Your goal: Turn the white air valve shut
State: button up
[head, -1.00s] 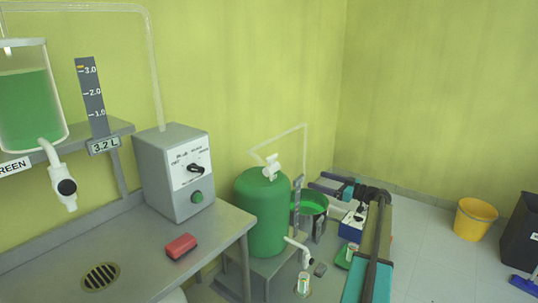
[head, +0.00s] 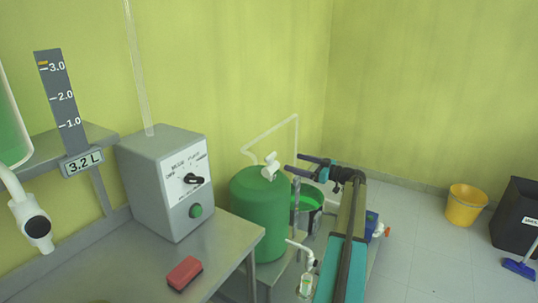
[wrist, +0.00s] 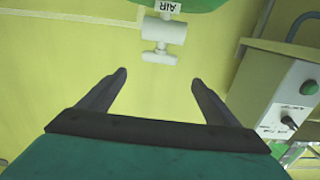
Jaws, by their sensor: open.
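The white air valve (head: 270,166) sits on top of the green tank (head: 260,215) in the head view. In the wrist view the valve (wrist: 163,32) hangs upside down at the top, with its T-shaped handle (wrist: 159,57) towards me and an upside-down "AIR" label beside it. My gripper (head: 293,163) is to the right of the valve, at about its height in the head view. In the wrist view my gripper (wrist: 160,76) is open and empty. The handle lies just beyond the fingertips, lined up with the gap, and looks apart from both fingers.
A grey control box (head: 172,180) with a knob and green button stands left of the tank. A red block (head: 184,272) lies on the bench before it. A thin clear tube (head: 275,133) rises behind the valve. A yellow bucket (head: 466,205) stands on open floor.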

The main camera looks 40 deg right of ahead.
aim_at(273, 156)
jog(key=shift+d, duration=0.1)
dwell(0.3)
jog(key=shift+p+x, duration=1)
jog(key=shift+x, duration=5.75)
jog(key=c, duration=1.1)
jog(key=shift+o, duration=0.2)
